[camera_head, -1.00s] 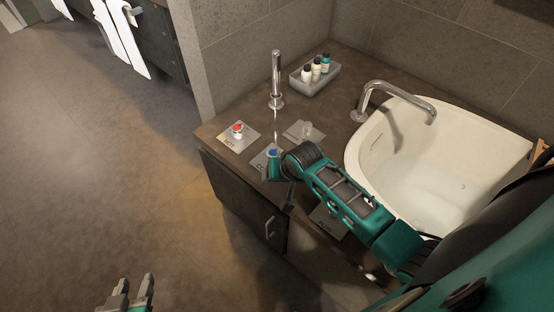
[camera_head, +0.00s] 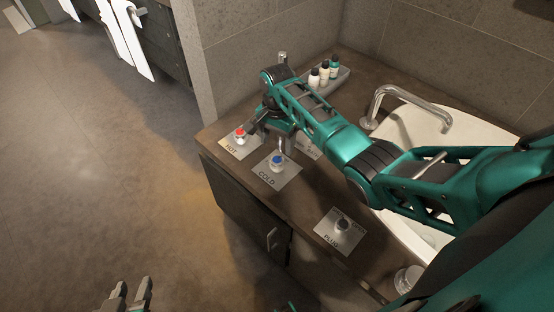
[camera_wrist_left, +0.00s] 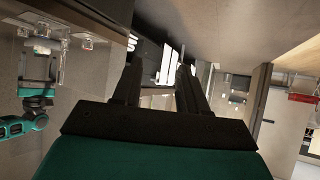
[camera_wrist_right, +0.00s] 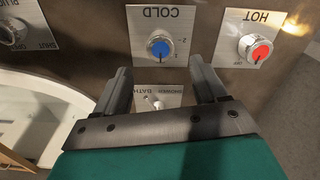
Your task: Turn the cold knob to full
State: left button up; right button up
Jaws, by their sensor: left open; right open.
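The cold knob (camera_head: 277,161) is a silver knob with a blue cap on a plate marked COLD (camera_head: 266,178). In the right wrist view the open fingers (camera_wrist_right: 160,76) do not enclose the knob. My left gripper (camera_head: 131,296) is open and empty, low over the floor, away from the counter.
The red-capped hot knob (camera_head: 240,137) is close to my right gripper. The plug knob (camera_head: 342,225) sits nearer the front. A bath/shower selector plate (camera_wrist_right: 158,98) is partly hidden by my gripper. A bottle tray (camera_head: 340,77), faucet (camera_head: 377,105) and basin (camera_head: 432,116) lie behind my right arm.

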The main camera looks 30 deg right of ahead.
aim_at(277, 160)
notch_tip(277, 160, down, 6)
jog(key=shift+f+b, duration=0.25)
jog(key=shift+b, duration=0.85)
jog(key=shift+f, duration=0.45)
pick_arm(q)
jog(key=shift+w+d+f+h, duration=0.1)
jog(key=shift+w+d+h, duration=0.3)
jog(key=shift+w+d, duration=0.35)
pick_arm(e)
jog(key=shift+c, duration=0.3)
jog(key=c, duration=1)
pick_arm(q)
jog(key=shift+s+f, duration=0.3)
